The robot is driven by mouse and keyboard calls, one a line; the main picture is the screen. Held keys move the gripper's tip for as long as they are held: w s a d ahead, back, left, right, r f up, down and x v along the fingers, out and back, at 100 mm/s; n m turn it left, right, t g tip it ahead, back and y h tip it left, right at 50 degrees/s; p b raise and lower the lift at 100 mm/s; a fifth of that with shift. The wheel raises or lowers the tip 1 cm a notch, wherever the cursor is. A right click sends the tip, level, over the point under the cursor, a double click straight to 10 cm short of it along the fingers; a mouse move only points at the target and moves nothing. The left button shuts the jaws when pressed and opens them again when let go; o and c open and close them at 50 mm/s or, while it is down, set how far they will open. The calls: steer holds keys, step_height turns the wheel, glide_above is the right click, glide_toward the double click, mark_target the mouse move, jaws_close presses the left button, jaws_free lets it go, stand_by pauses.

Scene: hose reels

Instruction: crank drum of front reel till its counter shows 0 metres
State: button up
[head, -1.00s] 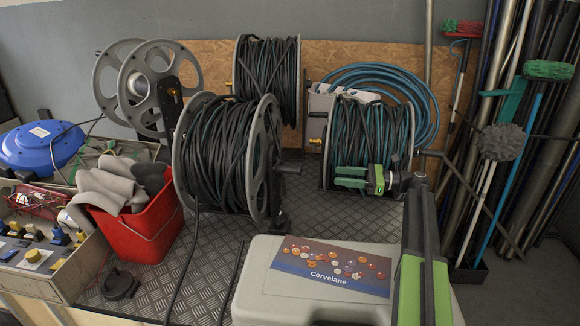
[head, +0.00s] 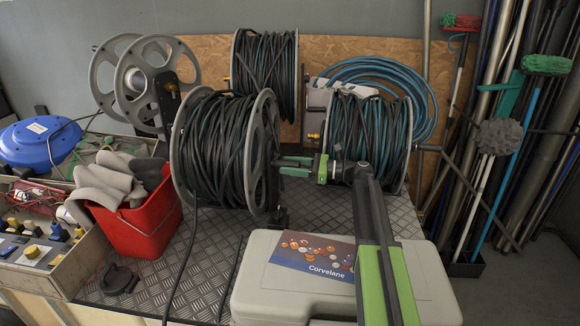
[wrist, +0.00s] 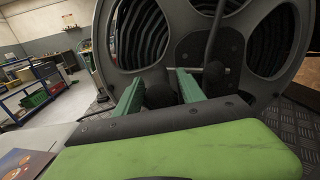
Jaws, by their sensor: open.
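The front reel (head: 222,150) stands on the metal bench, its drum wound with black and dark green hose. Its grey side disc also shows close up in the wrist view (wrist: 108,60). My gripper (head: 279,166) is open at the right side of this reel, fingers pointing left at the disc. In the wrist view a dark rounded knob (wrist: 158,96) lies between the green fingers, apparently the crank's grip. A second dark knob on a rod (wrist: 216,78) shows just right of the fingers. I cannot read any counter.
A pale case (head: 270,285) labelled Corvelane lies under my arm. A red bucket (head: 150,225) with grey cloths stands left of the reel. Another hose reel (head: 375,135) stands to the right, and one (head: 266,75) behind. A loose hose runs down the bench front.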

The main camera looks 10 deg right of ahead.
jaws_close()
stand_by(0.3)
steer(key=shift+a, duration=0.15)
stand_by(1.1)
